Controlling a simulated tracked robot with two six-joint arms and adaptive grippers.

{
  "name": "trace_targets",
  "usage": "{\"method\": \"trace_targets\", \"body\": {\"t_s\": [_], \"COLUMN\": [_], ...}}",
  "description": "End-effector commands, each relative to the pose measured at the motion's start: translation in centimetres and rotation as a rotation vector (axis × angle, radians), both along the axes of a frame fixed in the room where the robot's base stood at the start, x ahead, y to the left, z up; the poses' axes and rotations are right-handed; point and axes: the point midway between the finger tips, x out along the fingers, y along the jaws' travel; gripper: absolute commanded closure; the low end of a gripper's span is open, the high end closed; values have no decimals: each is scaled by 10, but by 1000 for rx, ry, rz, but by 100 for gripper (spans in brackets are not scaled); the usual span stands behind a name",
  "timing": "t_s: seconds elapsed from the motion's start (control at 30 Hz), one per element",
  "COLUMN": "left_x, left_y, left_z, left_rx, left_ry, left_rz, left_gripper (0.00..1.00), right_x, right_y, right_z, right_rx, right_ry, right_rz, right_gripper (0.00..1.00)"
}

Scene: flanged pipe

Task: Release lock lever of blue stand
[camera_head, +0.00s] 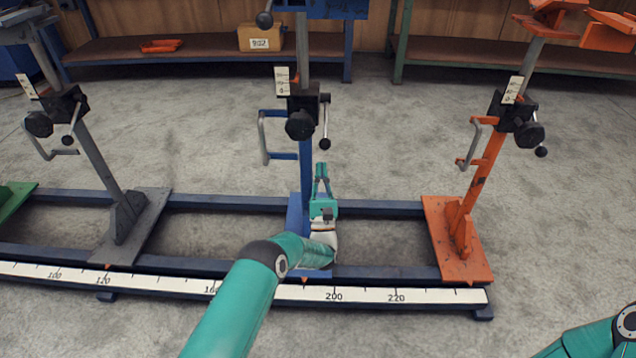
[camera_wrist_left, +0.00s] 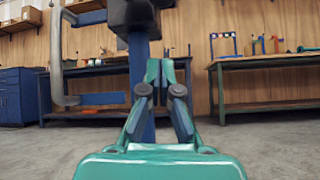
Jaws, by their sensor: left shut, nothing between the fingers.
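The blue stand (camera_head: 306,180) rises from the rail in the middle of the head view. Its black clamp block carries a dark round knob (camera_head: 300,125) and, on the right side, the lock lever (camera_head: 325,122), a thin rod hanging down to a black ball. My left gripper (camera_head: 321,167) is shut and empty, pointing up just right of the blue post and a little below the lever's ball, apart from it. In the left wrist view my gripper's fingertips (camera_wrist_left: 160,67) are together in front of the blue post, below the black clamp block (camera_wrist_left: 130,14). The lever cannot be made out there.
A grey crank-like handle (camera_head: 263,138) sits left of the blue post. A grey stand (camera_head: 95,150) and an orange stand (camera_head: 485,170) stand on the same rail (camera_head: 380,206). Workbenches are behind; the floor between the stands is free.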

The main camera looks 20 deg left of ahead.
Motion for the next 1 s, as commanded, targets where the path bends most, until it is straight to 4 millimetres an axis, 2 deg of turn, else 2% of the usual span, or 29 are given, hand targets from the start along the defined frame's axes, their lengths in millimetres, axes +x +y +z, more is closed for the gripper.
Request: {"method": "trace_targets", "body": {"t_s": [0.03, 0.33, 0.7, 1.0], "left_x": [6, 41, 15, 9], "left_y": [3, 17, 2, -2], "left_z": [6, 42, 55, 59], "left_rx": [1, 1, 0, 1], "left_ry": [-6, -5, 1, 0], "left_rz": [2, 1, -1, 1], "left_gripper": [100, 100, 100, 100], "right_x": [0, 0, 0, 0], "right_y": [0, 0, 0, 0], "right_z": [-7, -27, -26, -26], "right_rx": [0, 0, 0, 0], "right_ry": [0, 0, 0, 0], "right_rz": [0, 0, 0, 0], "right_gripper": [100, 100, 100, 100]}}
